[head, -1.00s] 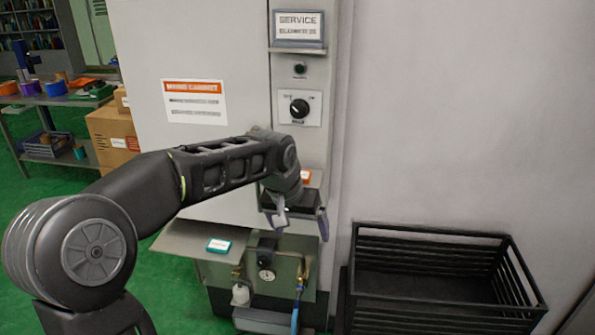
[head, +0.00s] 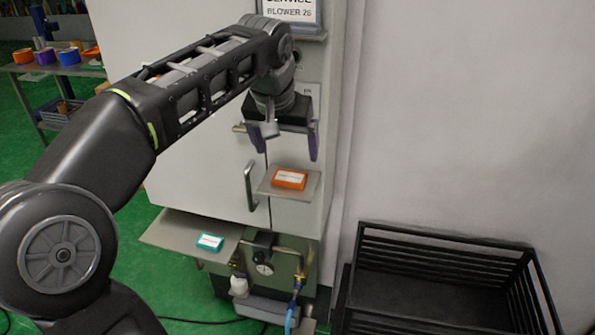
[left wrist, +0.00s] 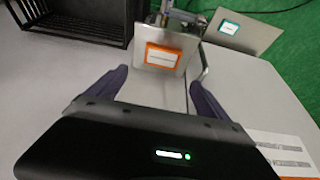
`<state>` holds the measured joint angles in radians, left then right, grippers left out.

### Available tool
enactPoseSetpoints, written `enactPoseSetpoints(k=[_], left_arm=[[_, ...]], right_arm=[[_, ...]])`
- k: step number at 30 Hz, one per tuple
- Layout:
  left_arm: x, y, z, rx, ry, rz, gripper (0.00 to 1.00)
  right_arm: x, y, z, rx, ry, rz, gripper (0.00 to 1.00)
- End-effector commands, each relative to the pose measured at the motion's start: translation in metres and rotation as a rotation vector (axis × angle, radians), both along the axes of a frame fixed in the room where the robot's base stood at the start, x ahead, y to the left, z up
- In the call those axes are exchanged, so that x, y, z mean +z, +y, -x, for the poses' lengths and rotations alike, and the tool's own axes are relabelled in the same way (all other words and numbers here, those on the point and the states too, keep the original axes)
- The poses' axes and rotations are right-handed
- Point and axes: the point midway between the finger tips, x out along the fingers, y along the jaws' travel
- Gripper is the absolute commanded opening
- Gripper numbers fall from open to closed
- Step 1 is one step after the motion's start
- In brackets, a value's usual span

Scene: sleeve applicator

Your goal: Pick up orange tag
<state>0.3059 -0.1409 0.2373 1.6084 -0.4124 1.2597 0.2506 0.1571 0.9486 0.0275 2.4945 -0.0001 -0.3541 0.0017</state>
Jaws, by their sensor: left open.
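The orange tag (head: 289,179), with a white label, lies on a small grey shelf (head: 305,192) on the front of the cabinet. It also shows in the left wrist view (left wrist: 164,58), ahead of the fingers. My left gripper (head: 287,148) is open and empty, pointing down above the orange tag and apart from it. In the left wrist view its two purple fingers (left wrist: 150,88) stand to either side with clear space between them. My right gripper is in neither view.
A teal tag (head: 210,242) lies on a lower grey shelf (head: 170,232) to the left. A cabinet door handle (head: 250,186) stands just left of the small shelf. A black slatted crate (head: 440,290) is at lower right. A gauge and pipes (head: 264,268) sit below.

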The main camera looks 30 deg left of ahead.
Motion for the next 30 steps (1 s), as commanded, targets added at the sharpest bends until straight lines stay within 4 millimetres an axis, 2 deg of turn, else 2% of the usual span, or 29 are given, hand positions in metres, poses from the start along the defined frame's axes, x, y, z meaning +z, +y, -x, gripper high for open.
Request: enactPoseSetpoints(k=[7, 15, 25, 30], left_arm=[[-0.002, 0.0, -0.001, 0.0, 0.001, 0.0, 0.89], [-0.024, 0.003, -0.009, 0.0, 0.002, 0.001, 0.89], [-0.027, 0.004, -0.011, 0.0, 0.002, 0.001, 0.89], [-0.044, 0.006, -0.018, 0.0, 0.005, 0.001, 0.89]], right_arm=[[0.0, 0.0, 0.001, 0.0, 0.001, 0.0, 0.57], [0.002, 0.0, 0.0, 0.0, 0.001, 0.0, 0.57], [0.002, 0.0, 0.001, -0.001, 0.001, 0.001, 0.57], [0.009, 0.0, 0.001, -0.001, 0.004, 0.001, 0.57]])
